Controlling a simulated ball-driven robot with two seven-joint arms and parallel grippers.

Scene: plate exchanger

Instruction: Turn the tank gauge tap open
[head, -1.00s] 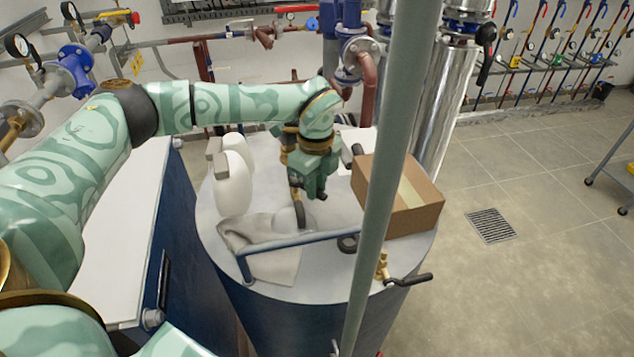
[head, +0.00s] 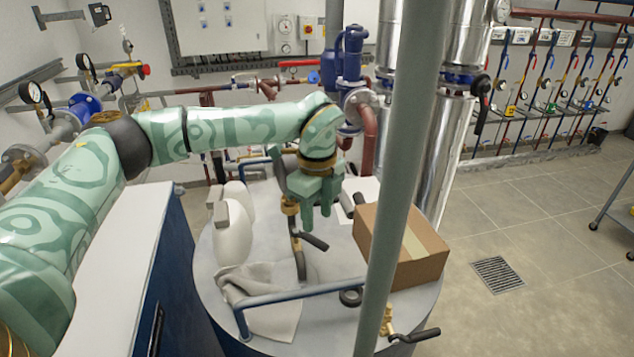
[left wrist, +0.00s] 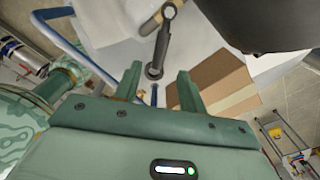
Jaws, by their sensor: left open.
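A tap with a brass body (head: 290,207) and a black lever (head: 312,242) stands on the tank lid (head: 330,325). My left gripper (head: 318,208) is open, fingers pointing down, close above the lever. In the left wrist view the gripper (left wrist: 158,85) is empty, and a black lever (left wrist: 161,45) extends in front of the gap between the fingers. I cannot tell whether the fingers touch it. A second brass tap (head: 388,320) with a dark lever (head: 414,336) sits at the lid's front right edge. The frames do not show which one is the tank gauge tap. My right gripper is not visible.
A cardboard box (head: 402,250) stands right of the tap. White jugs (head: 234,235) and a grey cloth (head: 268,305) lie left. A blue rail (head: 300,293) crosses the front of the lid. A grey upright pipe (head: 403,160) cuts across the view.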

